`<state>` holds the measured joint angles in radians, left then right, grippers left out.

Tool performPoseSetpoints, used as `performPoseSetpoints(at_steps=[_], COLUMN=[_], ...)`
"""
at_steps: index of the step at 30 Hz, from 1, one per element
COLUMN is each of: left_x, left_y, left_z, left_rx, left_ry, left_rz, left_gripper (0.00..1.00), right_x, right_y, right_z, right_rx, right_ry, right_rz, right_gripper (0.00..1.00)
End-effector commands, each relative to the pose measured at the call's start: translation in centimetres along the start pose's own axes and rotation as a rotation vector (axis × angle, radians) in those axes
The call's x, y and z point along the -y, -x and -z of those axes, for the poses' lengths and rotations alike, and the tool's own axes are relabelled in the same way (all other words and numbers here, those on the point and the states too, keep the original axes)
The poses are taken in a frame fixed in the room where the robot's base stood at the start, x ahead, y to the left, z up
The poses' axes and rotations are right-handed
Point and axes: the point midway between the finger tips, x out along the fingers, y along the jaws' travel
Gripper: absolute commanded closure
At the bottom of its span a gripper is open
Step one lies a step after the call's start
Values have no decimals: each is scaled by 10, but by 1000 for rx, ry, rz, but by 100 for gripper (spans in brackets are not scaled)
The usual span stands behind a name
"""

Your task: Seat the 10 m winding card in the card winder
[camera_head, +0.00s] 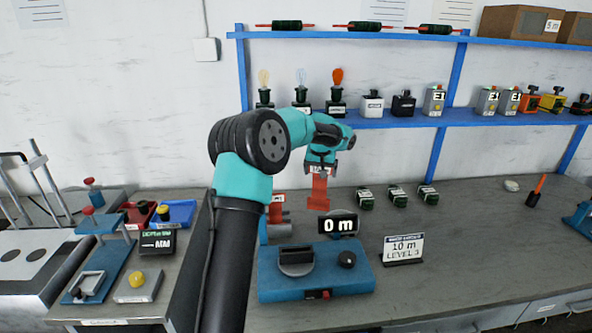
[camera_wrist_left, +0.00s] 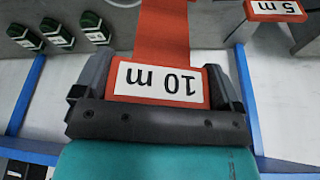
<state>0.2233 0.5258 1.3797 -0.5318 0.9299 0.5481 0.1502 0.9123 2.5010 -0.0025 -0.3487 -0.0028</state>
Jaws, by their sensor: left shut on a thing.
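My left gripper (camera_head: 320,166) is shut on the orange-red 10 m winding card (camera_head: 319,192), which hangs below the jaws above the bench. In the left wrist view, the left gripper (camera_wrist_left: 165,88) has one finger on each side of the card's "10 m" label (camera_wrist_left: 158,82), which appears upside down. The card winder (camera_head: 316,279) is a blue unit on the bench with a dark slotted block (camera_head: 296,257) on top, below and left of the card. A display (camera_head: 338,225) at its back reads "0 m". My right gripper is not in view.
A 5 m card (camera_wrist_left: 275,8) stands near the held card and is partly hidden in the head view. Several dark green parts (camera_head: 397,196) sit behind. The bench at right is mostly clear.

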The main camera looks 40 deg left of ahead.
Motion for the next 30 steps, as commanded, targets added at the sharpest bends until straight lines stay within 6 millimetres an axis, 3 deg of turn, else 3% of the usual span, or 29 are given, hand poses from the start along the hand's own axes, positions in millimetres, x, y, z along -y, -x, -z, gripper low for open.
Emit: performPoseSetpoints(at_steps=[1, 8, 14, 18, 24, 30], left_x=[-18, -90, -156, -193, -219, -224], left_y=[8, 34, 63, 84, 101, 105], left_z=[-7, -55, -122, -178, -235, -249], left_rx=[-4, 2, 8, 12, 14, 15], left_ry=[-31, -158, -302, -410, -514, -539], left_rz=[-9, -52, -97, -126, -150, -156], left_gripper=[48, 48, 48, 48, 48, 48], right_x=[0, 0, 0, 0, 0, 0], right_y=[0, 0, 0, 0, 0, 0], right_z=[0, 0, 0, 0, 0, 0], right_rx=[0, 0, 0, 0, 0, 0], right_ry=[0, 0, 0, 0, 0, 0], right_rz=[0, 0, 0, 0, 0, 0], right_gripper=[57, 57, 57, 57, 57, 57])
